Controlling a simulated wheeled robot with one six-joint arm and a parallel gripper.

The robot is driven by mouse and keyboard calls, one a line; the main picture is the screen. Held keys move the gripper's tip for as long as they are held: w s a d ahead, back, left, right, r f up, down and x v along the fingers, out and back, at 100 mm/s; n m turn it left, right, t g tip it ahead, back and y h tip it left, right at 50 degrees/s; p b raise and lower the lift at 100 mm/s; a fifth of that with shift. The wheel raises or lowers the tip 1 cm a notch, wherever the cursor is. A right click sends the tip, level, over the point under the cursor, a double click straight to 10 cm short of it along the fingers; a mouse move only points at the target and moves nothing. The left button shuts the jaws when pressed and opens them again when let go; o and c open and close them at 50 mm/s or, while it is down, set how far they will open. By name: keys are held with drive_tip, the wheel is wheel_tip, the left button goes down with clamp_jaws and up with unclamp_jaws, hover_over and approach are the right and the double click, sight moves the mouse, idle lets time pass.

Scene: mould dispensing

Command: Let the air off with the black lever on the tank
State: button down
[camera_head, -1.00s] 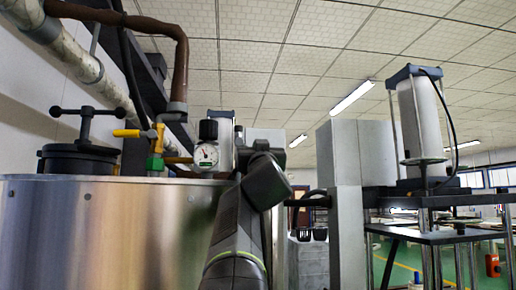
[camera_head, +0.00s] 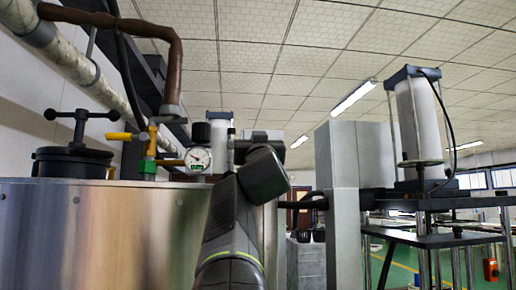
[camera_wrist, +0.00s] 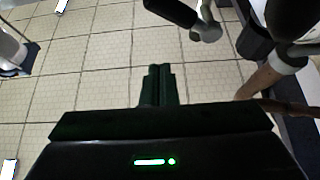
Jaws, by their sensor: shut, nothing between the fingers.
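The steel tank (camera_head: 110,235) fills the lower left of the head view. A black T-shaped handle (camera_head: 80,116) stands over the round black lid (camera_head: 72,163) on its top. In the wrist view, a black lever-like grip (camera_wrist: 172,11) on a grey metal fitting (camera_wrist: 207,31) shows at the top, right of centre; I cannot tell for sure whether it is the tank's black lever. My gripper (camera_wrist: 160,72) is shut and empty, with its fingers below that grip in the picture and apart from it. In the head view my arm hides the fingers.
A yellow-handled valve (camera_head: 127,136) and a pressure gauge (camera_head: 198,158) with a black knob stand at the tank's top. A brown pipe (camera_head: 174,70) runs above. A grey cabinet and a press (camera_head: 418,120) stand to the right. The wrist view shows dark cylinders (camera_wrist: 255,42) at right.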

drive_tip(key=s+a+f+b, duration=0.2)
drive_tip(key=s+b, duration=0.3)
drive_tip(key=s, duration=0.1)
drive_tip(key=shift+f, duration=0.4)
drive_tip(key=shift+s, duration=0.1)
